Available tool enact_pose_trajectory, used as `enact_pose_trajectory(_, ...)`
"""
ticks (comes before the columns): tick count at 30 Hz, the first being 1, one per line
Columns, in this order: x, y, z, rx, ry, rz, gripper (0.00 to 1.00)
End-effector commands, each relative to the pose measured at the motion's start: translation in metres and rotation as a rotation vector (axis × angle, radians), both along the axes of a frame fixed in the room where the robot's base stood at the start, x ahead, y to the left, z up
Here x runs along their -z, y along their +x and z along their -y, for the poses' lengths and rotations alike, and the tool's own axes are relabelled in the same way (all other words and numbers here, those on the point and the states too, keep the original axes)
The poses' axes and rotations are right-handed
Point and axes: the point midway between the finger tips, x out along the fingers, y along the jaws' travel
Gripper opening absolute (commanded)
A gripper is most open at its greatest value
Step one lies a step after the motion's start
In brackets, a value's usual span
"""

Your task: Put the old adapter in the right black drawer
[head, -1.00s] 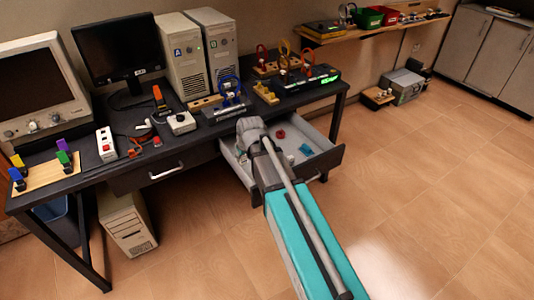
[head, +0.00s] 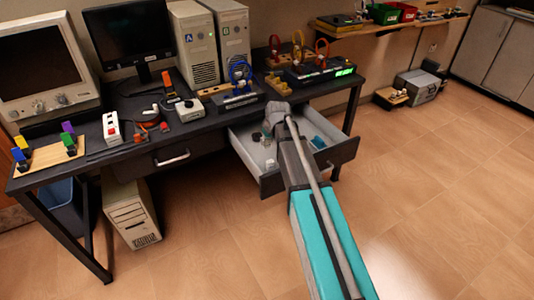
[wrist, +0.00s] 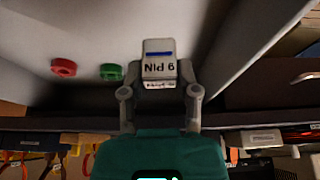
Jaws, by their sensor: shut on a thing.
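In the wrist view the adapter is in front of the pale drawer interior. I cannot tell how high it is above the drawer floor.
A teal piece (head: 318,143) lies in the drawer's right part. The left drawer (head: 170,160) is shut.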

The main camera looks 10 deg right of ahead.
Motion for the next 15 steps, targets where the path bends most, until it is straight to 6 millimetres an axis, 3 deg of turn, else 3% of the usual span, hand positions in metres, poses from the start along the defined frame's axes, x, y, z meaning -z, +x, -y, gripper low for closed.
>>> enact_pose_trajectory(4, 0.0149, 0.0088, 0.0065, 0.001, 0.000, 0.000, 0.00)
enact_pose_trajectory(15, 0.0172, 0.0116, 0.0096, 0.000, -0.001, 0.000, 0.00)
